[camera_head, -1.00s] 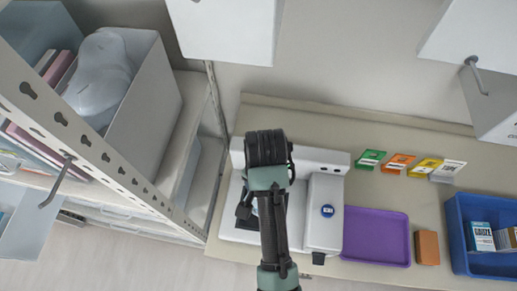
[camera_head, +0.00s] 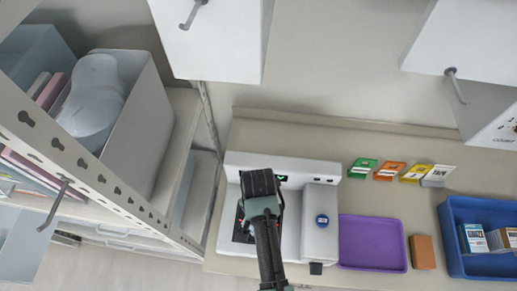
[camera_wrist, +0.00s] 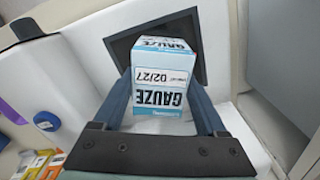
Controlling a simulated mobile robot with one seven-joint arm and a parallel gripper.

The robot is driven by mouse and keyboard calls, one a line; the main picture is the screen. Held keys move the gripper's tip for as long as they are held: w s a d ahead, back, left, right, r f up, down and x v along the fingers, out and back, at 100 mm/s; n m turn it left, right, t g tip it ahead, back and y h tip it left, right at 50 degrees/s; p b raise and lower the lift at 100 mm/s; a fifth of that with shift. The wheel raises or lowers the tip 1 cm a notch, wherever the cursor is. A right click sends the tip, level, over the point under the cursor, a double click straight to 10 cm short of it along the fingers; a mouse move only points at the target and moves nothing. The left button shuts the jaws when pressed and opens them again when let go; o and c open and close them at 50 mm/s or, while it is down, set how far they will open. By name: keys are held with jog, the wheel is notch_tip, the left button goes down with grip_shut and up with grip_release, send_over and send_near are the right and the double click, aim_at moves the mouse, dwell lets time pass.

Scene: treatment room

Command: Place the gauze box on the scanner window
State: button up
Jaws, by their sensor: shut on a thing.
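The gauze box (camera_wrist: 165,75) is white and blue, with "GAUZE" and "02/27" printed on it. My gripper (camera_wrist: 162,98) is shut on it, one finger on each side. The scanner (camera_head: 240,165) is a white machine at the left of the counter. Its dark scanner window (camera_head: 240,234) is partly hidden by my arm in the head view. In the wrist view the window (camera_wrist: 122,45) lies behind the box, and I cannot tell whether they touch. The box is hidden in the head view. A green mark lights on the scanner's back bar.
A purple tray (camera_head: 371,243) and a brown block (camera_head: 423,252) lie right of the scanner. A blue bin (camera_head: 455,268) at the far right holds boxes. Several coloured cards (camera_head: 390,171) stand behind the tray. A metal shelf post (camera_head: 130,190) is close on the left.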

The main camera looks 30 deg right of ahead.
jog(key=o, duration=1.3)
jog(key=shift+r, duration=0.1)
notch_tip(320, 180, up, 12)
jog(key=shift+r+p, duration=0.1)
jog(key=shift+p, duration=0.2)
